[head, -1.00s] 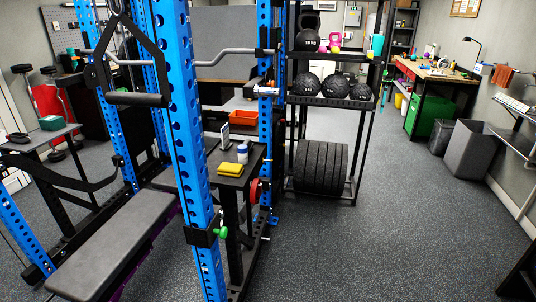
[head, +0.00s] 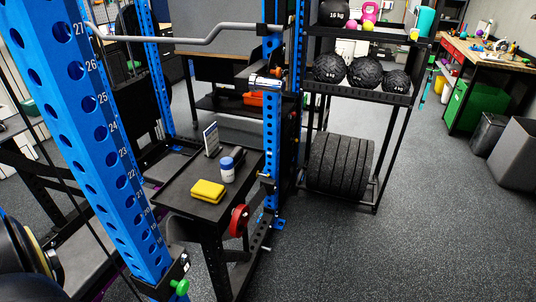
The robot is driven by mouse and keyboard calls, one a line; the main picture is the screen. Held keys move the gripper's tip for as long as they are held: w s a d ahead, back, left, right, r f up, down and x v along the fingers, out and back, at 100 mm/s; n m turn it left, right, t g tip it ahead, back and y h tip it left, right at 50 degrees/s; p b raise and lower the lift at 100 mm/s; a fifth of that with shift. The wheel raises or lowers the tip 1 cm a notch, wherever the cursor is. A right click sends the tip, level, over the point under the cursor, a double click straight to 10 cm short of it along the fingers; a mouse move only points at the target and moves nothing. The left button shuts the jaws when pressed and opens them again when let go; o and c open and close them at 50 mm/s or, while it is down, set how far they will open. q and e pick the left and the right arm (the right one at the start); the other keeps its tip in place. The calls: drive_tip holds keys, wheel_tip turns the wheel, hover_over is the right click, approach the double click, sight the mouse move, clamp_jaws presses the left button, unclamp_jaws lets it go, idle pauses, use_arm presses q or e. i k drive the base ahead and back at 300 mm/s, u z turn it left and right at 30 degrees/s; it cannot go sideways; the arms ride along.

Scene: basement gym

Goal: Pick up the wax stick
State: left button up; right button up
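I cannot single out the wax stick for certain. A small black side table (head: 176,197) stands by the blue rack. On it is a white container with a blue cap (head: 228,174), upright; whether this is the wax stick I cannot tell. A folded yellow cloth or sponge (head: 208,190) lies in front of it, and a small upright sign or frame (head: 211,140) stands behind. Neither of my grippers shows in the head view.
A blue rack upright (head: 95,130) stands close on the left. A shelf (head: 360,93) with black balls, and several tyre-like plates (head: 341,163) below, stands right of the table. The dark floor (head: 420,230) at the right is clear.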

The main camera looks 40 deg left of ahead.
sight(228, 174)
drive_tip(key=u, duration=0.55)
drive_tip(key=i, duration=1)
drive_tip(key=u, duration=1.5)
drive_tip(key=i, duration=0.15)
drive_tip(key=z, duration=0.05)
